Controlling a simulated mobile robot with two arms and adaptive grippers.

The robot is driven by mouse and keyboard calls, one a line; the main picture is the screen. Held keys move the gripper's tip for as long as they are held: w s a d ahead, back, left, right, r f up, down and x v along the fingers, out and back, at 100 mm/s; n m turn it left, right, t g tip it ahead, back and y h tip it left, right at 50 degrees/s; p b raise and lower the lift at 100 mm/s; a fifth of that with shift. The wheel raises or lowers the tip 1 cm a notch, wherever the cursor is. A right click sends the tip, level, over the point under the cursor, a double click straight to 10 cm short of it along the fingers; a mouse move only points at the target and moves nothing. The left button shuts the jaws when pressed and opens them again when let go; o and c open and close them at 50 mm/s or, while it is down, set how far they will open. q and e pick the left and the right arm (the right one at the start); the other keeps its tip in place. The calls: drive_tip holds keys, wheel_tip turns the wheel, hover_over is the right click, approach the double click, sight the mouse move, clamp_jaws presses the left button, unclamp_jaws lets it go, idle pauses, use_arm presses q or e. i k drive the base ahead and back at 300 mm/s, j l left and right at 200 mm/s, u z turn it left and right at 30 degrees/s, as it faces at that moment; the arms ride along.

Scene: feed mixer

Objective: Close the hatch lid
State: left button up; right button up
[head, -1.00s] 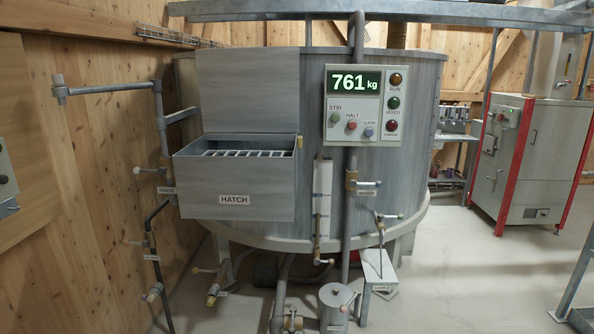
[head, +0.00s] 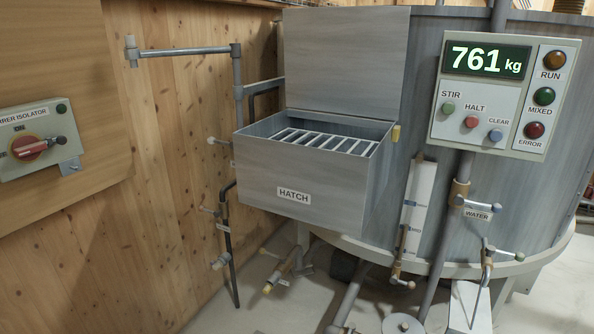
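The hatch lid (head: 345,58) is a flat grey metal panel in the head view. It stands upright at the back of the hatch box, so the hatch is open. The hatch box (head: 300,185) is grey, labelled HATCH, and fixed to the front of the round mixer tank. A grate of pale bars (head: 325,141) shows in its open top. A small yellowish piece (head: 396,133) sits at the right of the box's back edge, near the lid's lower corner. Neither of my grippers shows in the head view.
A control panel (head: 490,93) reading 761 kg hangs right of the lid. A pipe arm (head: 185,52) juts out left of the hatch. Valve pipes (head: 460,195) stand below the panel. A stirrer isolator (head: 35,140) is on the left wooden wall.

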sight(347, 61)
drive_tip(key=i+l, duration=0.15)
drive_tip(key=l, duration=0.2)
drive_tip(key=i+l, duration=0.2)
drive_tip(key=i+z, duration=0.15)
drive_tip(key=z, duration=0.25)
drive_tip(key=i+j+z, duration=0.1)
drive_tip(key=z, duration=0.35)
drive_tip(key=j, duration=0.1)
